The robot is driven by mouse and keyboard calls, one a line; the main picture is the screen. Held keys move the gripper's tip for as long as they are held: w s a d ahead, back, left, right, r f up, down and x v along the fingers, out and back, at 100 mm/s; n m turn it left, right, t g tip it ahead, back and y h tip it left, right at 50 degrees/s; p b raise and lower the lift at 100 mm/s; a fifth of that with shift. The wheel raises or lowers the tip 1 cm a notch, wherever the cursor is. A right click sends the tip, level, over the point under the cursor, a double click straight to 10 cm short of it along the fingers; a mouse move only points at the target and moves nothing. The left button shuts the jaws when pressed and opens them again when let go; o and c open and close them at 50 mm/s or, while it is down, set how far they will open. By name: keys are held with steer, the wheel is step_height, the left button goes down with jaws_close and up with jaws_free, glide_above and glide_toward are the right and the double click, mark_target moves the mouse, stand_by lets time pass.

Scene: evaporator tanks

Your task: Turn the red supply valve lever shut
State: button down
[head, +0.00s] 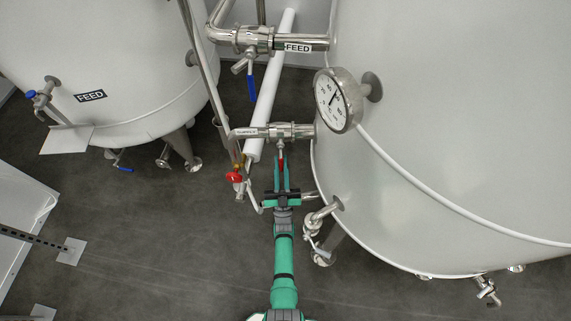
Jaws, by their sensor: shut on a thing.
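The red supply valve lever (282,162) hangs below a steel valve (281,132) on the pipe that enters the right tank. Only a small part of the lever shows between the fingers. My gripper (281,165) reaches up from below, its two green fingers on either side of the lever and shut on it. The lever points down in the picture, roughly across the horizontal pipe. Its lower end is hidden by the fingers.
A red handwheel (234,177) sits close left of my gripper. A blue lever (252,88) hangs above on the FEED pipe. The large right tank (450,120) with a gauge (338,100) stands close on the right. Floor (180,240) is clear at lower left.

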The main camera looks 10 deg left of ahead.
steer(key=shift+w+d+r, duration=0.1)
steer(key=shift+w+r, duration=0.05)
steer(key=c, duration=1.8)
jaws_free()
steer(key=shift+o, duration=0.2)
steer(key=v, duration=1.1)
steer(key=shift+w, duration=0.1)
